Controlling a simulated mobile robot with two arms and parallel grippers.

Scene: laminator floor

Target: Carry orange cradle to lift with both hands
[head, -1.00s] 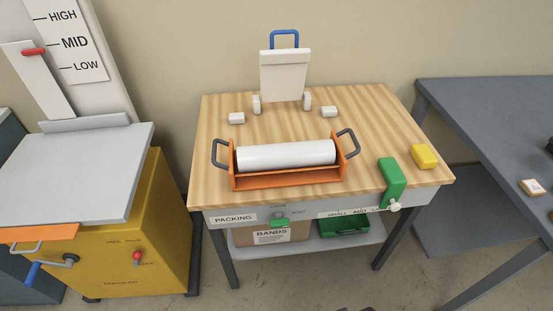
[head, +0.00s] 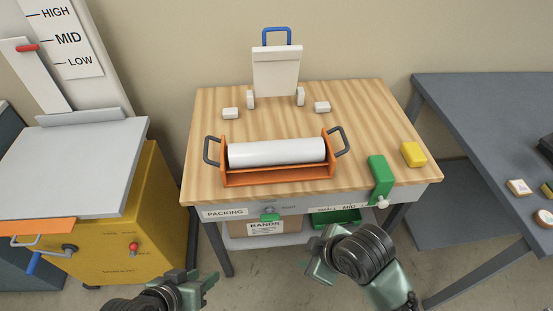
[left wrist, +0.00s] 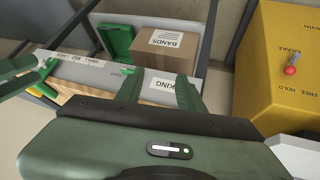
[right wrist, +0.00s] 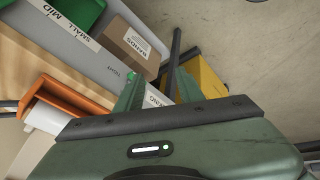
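The orange cradle (head: 277,180) stands on the wooden packing table (head: 350,110) in the head view. It has a dark loop handle at each end and a white roll (head: 277,152) lies in it. The cradle also shows in the right wrist view (right wrist: 68,98). The lift (head: 75,165) is at the left, with a grey platform on a yellow body. My left gripper (head: 204,284) is open and empty, in front of the table and below the cradle. My right gripper (head: 318,260) is open and empty, in front of the table's front edge. Neither touches the cradle.
A white holder with a blue handle (head: 276,70) and small white blocks stand behind the cradle. A green clamp-like piece (head: 380,178) and a yellow block (head: 412,153) are at the table's right. A bands box (head: 265,228) sits on the shelf below. A grey table (head: 480,120) is at the right.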

